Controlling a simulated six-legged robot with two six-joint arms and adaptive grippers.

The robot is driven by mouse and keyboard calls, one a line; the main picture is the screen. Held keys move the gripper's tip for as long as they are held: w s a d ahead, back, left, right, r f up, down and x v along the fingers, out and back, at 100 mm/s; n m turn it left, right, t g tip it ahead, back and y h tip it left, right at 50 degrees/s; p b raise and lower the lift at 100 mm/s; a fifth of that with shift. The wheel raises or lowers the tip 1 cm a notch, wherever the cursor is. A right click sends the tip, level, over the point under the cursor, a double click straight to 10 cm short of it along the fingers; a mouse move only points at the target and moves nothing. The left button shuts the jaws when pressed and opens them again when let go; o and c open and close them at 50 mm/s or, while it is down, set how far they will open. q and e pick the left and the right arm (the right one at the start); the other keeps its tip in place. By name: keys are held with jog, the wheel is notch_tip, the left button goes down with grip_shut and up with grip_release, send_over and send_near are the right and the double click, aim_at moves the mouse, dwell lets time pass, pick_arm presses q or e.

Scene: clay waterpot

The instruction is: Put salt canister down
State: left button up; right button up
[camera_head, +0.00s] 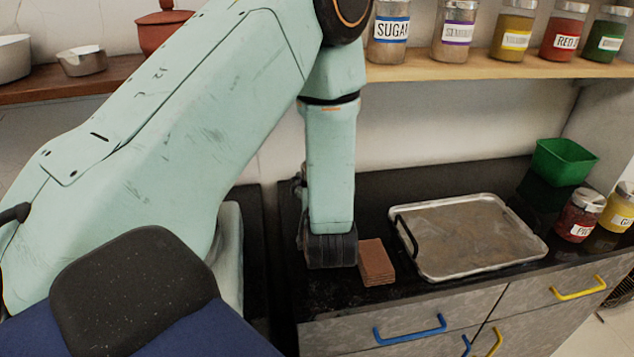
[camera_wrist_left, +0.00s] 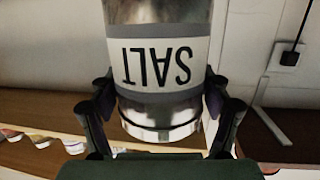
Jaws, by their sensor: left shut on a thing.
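The salt canister (camera_wrist_left: 160,62) fills the upper middle of the left wrist view. It is a silver cylinder with a pale band, and the word SALT reads upside down in this picture. My left gripper (camera_wrist_left: 160,98) is shut on it, with one dark finger on each side. The canister's upper end runs out of the frame. In the head view my left arm crosses from the left, and its dark lower part hangs over the counter; I cannot make out the fingers or the canister there. My right gripper is in neither view.
A shelf (camera_head: 480,70) holds jars, including a sugar jar (camera_head: 389,35). On the counter are brown tiles (camera_head: 376,263), a metal tray (camera_head: 470,238), a green bin (camera_head: 563,162) and jars (camera_head: 579,215) at the right. A red pot (camera_head: 163,30) stands on the left shelf.

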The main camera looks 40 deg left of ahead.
pick_arm(q)
jog(key=w+d+f+m+t+h, duration=0.2)
jog(key=d+f+m+t+h, duration=0.1)
jog(key=d+m+h, duration=0.25)
jog(key=s+d+f+m+h+b, duration=0.1)
jog(key=s+d+m+h+b, duration=0.1)
jog(key=s+d+m+h, duration=0.2)
jog(key=s+d+f+m+h+b, duration=0.2)
jog(key=s+d+m+h, duration=0.3)
jog(key=d+h, duration=0.4)
jog(key=shift+d+f+g+b, duration=0.2)
jog(key=shift+d+g+b, duration=0.15)
jog(key=shift+d, duration=1.15)
